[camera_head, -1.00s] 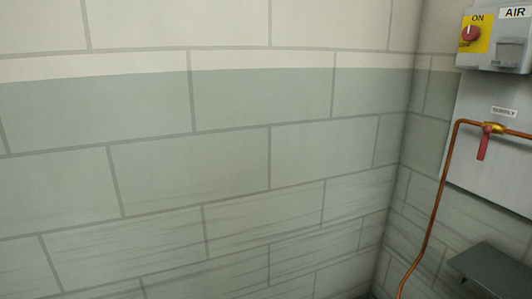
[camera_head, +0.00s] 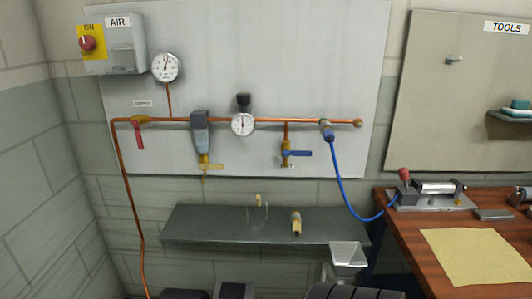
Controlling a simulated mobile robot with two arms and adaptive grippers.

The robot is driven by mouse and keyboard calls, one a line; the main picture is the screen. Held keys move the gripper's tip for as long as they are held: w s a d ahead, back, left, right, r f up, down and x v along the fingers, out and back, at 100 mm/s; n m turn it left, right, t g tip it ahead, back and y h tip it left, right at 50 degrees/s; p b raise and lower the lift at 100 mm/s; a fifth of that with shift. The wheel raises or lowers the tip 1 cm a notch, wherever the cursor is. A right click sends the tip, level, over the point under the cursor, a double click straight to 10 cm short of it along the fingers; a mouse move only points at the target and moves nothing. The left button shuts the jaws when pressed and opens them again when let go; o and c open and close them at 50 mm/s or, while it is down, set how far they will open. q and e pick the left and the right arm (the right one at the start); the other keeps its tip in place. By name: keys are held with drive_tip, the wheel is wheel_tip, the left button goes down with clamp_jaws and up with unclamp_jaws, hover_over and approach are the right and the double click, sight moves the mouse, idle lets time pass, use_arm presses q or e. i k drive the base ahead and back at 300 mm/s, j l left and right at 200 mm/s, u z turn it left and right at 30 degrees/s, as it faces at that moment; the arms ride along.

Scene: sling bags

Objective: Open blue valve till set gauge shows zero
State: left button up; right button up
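A blue valve handle (camera_head: 298,153) sits on a short brass drop below the copper pipe, right of the middle of the grey panel. The handle lies about level and points right. A round white gauge (camera_head: 242,124) with a black knob (camera_head: 243,100) above it is set in the pipe left of that drop. A second round gauge (camera_head: 165,67) stands higher at the left on a thin copper riser. The needles are too small to read surely. Neither of my grippers shows in the head view.
A red-handled valve (camera_head: 139,134) hangs at the pipe's left end, below the AIR box (camera_head: 113,43). A grey shelf (camera_head: 190,225) juts out below the panel. A blue hose (camera_head: 340,190) droops to the wooden bench (camera_head: 400,246) at right.

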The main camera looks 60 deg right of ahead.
sight(286, 153)
drive_tip(key=z, duration=2.3)
